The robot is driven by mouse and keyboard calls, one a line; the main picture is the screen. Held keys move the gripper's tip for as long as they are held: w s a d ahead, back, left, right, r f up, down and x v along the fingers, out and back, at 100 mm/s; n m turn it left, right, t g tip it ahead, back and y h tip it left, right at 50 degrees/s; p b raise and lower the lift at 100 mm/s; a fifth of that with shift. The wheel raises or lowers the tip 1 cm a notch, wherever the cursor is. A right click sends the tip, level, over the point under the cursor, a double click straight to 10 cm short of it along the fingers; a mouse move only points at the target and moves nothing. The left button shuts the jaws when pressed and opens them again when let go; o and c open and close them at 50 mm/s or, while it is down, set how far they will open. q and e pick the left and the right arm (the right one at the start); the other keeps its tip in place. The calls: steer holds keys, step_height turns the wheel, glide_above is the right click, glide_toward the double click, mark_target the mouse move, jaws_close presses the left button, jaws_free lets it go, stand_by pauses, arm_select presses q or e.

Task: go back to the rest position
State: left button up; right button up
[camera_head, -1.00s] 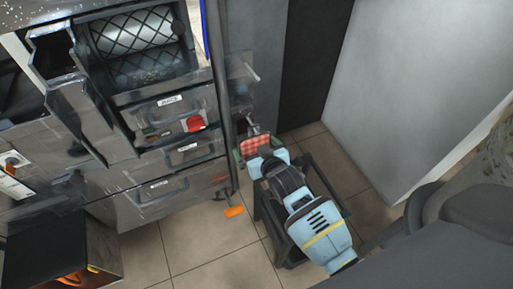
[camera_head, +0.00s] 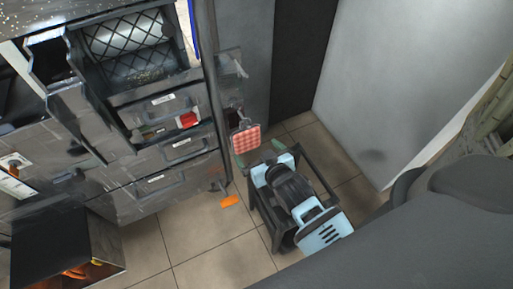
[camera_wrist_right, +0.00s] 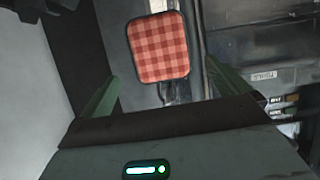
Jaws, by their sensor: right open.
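My right gripper (camera_head: 258,153) is open, its two green fingers spread apart with nothing between them. It points at a red checkered pad (camera_head: 246,138) on the side of the grey machine (camera_head: 150,180). The pad is just beyond the fingertips and apart from them. In the right wrist view the checkered pad (camera_wrist_right: 158,47) lies ahead of the open right gripper (camera_wrist_right: 162,76). My light blue right arm reaches in from the lower right. My left gripper is not in view.
A dark stool-like frame (camera_head: 314,158) stands under my right arm. An orange-handled item (camera_head: 231,201) lies on the tiled floor. A dark open box (camera_head: 55,240) with orange things is at lower left. A pale grey wall (camera_head: 385,85) stands at right. Floor in the lower middle is clear.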

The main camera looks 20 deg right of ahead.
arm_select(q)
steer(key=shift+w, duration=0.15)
arm_select(e)
steer(key=s+d+r+g+p, duration=0.1)
steer(key=s+r+g+p, duration=0.1)
steer(key=s+p, duration=0.8)
steer(key=s+r+g+p, duration=0.1)
steer(key=s+r+p, duration=0.35)
steer(key=s, duration=0.85)
arm_select(q)
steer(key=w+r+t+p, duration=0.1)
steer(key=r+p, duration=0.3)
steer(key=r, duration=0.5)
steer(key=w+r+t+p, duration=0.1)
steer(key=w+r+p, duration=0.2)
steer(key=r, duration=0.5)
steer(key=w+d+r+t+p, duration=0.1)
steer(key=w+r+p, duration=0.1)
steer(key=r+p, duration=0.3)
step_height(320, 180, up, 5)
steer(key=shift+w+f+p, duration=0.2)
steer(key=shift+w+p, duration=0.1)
steer(key=shift+p, duration=0.05)
arm_select(e)
steer(key=s+r+n+g+y, duration=0.1)
steer(key=s+r, duration=1)
steer(key=s, duration=0.4)
steer(key=shift+d+y, duration=0.3)
